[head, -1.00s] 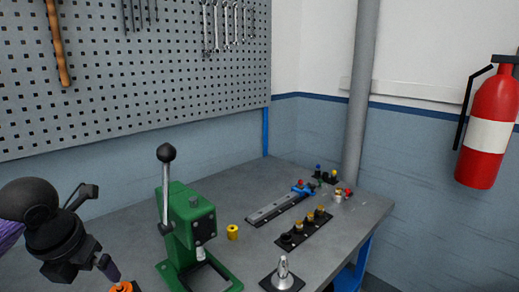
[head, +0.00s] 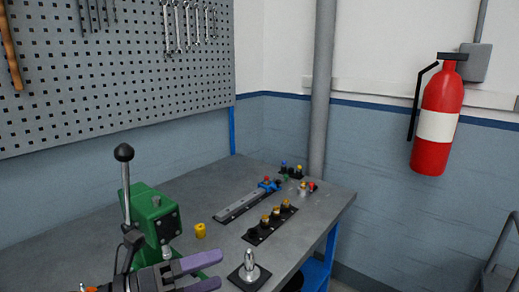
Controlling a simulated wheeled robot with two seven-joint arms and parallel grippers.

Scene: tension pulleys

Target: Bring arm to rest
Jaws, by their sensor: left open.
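My left gripper (head: 219,269) shows at the bottom of the head view, with two purple fingers pointing right. The fingers are apart, and I see nothing held between them. The gripper is in front of the lower part of the green press (head: 153,205) and hides its base. The press has an upright lever with a black ball knob. The fingertips appear just left of the metal cone on a dark square base (head: 249,272); I cannot tell the gap in depth. My right gripper is out of view.
The grey workbench (head: 310,228) holds a yellow cylinder (head: 200,230), a black strip with several brass-coloured parts (head: 270,224), and a grey rail with a blue clamp (head: 240,204). A pegboard (head: 110,85) stands behind. A pole (head: 322,90) and red extinguisher (head: 437,115) are at right.

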